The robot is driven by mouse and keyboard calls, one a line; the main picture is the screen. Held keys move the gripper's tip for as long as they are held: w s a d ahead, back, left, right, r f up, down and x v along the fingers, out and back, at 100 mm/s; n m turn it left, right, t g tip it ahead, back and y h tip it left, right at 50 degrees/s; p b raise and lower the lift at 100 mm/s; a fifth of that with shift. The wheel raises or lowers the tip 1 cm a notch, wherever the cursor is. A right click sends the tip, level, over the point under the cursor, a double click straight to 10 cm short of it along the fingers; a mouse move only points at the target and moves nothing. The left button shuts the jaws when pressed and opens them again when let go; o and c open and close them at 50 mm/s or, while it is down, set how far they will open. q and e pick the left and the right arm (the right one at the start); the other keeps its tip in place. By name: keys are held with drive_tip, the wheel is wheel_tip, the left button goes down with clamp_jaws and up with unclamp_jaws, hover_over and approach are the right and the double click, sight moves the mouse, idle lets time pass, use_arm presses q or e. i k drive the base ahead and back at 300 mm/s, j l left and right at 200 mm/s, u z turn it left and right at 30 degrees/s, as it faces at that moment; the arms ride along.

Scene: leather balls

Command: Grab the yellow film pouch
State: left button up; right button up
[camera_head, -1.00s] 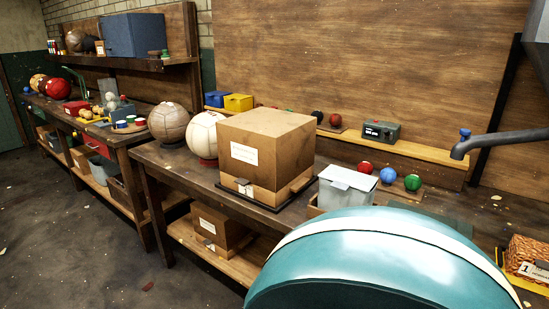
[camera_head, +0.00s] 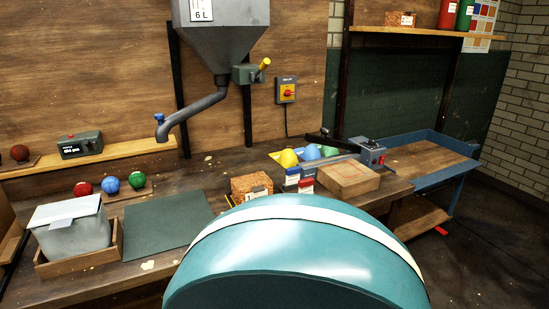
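Neither of my grippers is in view.
A grey hopper spout (camera_head: 195,112) hangs over the bench. A dark green mat (camera_head: 168,224) lies bare at left.

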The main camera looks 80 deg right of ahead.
sight(287, 158)
drive_tip(key=z, duration=1.8)
